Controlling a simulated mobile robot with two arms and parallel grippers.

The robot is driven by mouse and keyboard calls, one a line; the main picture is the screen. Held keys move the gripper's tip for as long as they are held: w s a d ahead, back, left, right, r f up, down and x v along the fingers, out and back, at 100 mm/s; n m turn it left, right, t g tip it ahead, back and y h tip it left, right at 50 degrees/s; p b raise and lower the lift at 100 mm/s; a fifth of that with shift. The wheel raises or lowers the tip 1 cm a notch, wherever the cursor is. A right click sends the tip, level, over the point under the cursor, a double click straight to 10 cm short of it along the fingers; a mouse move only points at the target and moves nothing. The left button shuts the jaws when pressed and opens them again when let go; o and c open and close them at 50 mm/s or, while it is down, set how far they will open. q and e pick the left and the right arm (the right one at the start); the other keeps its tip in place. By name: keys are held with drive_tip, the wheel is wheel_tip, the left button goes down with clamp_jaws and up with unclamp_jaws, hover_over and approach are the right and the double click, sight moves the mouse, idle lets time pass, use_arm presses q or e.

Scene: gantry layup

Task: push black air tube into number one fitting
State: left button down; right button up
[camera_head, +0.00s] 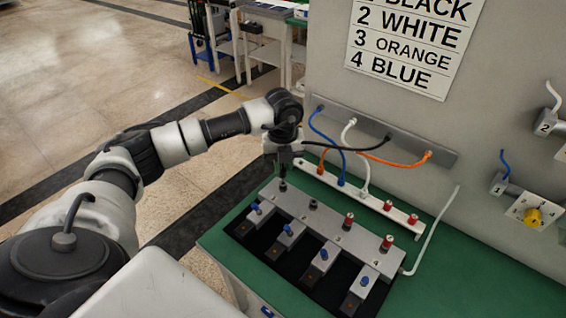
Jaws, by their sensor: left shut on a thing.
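My left gripper (284,165) points down and is shut on the black air tube (345,149). The tube runs in an arc from the wall rail to the gripper, and its held end is mostly hidden by the fingers. Just below the fingers is a dark fitting (283,186) at the far left end of the grey valve block (330,228). That end is opposite the end marked 4. I cannot tell whether the tube end touches this fitting. My right gripper is not in view.
Blue (322,135), white (348,132) and orange (405,162) tubes hang from the wall rail (440,156) to a white strip (378,201) behind the block. A wall sign (408,45) lists colours. The green bench (470,270) is clear at right.

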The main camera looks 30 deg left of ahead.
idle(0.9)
use_arm(q)
drive_tip(key=shift+s+f+b, duration=0.1)
drive_tip(key=shift+f+b, duration=1)
drive_tip(key=shift+f, duration=0.35)
drive_tip(key=c, duration=1)
unclamp_jaws()
drive_tip(key=shift+o, duration=0.2)
drive_tip(key=shift+r, duration=0.1)
wheel_tip(320, 180, up, 11)
drive_tip(key=shift+f+b, duration=0.15)
drive_tip(key=shift+b, duration=0.75)
